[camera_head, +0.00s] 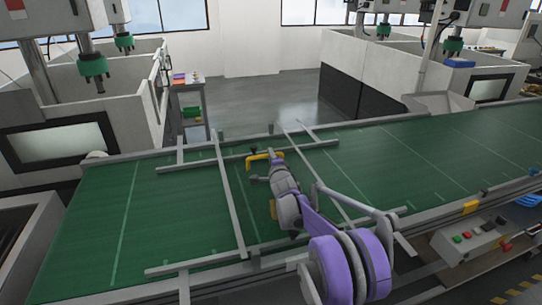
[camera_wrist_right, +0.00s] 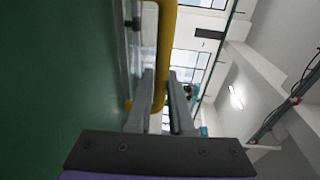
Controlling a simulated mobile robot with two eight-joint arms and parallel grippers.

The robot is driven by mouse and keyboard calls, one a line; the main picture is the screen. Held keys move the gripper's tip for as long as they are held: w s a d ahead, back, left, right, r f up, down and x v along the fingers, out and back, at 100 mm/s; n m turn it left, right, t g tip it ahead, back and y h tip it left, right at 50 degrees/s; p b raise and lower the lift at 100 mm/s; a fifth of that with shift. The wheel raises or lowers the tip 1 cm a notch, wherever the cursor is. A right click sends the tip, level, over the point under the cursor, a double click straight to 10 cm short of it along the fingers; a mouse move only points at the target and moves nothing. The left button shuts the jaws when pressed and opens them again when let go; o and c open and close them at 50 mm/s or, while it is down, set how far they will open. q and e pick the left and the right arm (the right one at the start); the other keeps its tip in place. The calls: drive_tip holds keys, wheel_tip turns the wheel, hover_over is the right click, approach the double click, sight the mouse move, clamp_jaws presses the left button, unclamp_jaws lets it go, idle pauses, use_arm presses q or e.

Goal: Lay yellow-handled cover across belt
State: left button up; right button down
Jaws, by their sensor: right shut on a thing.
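The green belt (camera_head: 105,220) runs across the head view. A yellow handle (camera_head: 265,157) shows above the belt, near its far edge. In the wrist view the yellow handle (camera_wrist_right: 165,45) passes between the two grey fingers. My right gripper (camera_head: 257,177) is shut on the yellow handle. Thin grey bars (camera_head: 229,195) lie crosswise over the belt around the handle; I cannot tell which belong to the cover or whether it touches the belt. A small yellow piece (camera_head: 272,209) shows beside my right arm, which hides part of this area. My left gripper is out of view.
Grey rails edge the belt. White machines (camera_head: 85,115) with green-tipped spindles stand behind it at left and right. A small table (camera_head: 189,90) stands between them. A control box (camera_head: 470,240) with coloured buttons sits at the near right. The belt's right part is clear.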

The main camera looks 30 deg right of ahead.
drive_tip(key=shift+f, duration=0.1)
drive_tip(key=c, duration=0.8)
unclamp_jaws()
drive_tip(key=shift+o, duration=0.4)
drive_tip(key=shift+f, duration=0.15)
drive_tip(key=shift+s, duration=0.1)
drive_tip(key=b+v, duration=0.2)
drive_tip(key=v, duration=0.7)
drive_tip(key=shift+s, duration=0.1)
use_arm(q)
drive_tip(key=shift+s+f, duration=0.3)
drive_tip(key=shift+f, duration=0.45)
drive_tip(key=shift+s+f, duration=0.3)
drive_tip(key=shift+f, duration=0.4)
use_arm(e)
drive_tip(key=shift+v, duration=0.8)
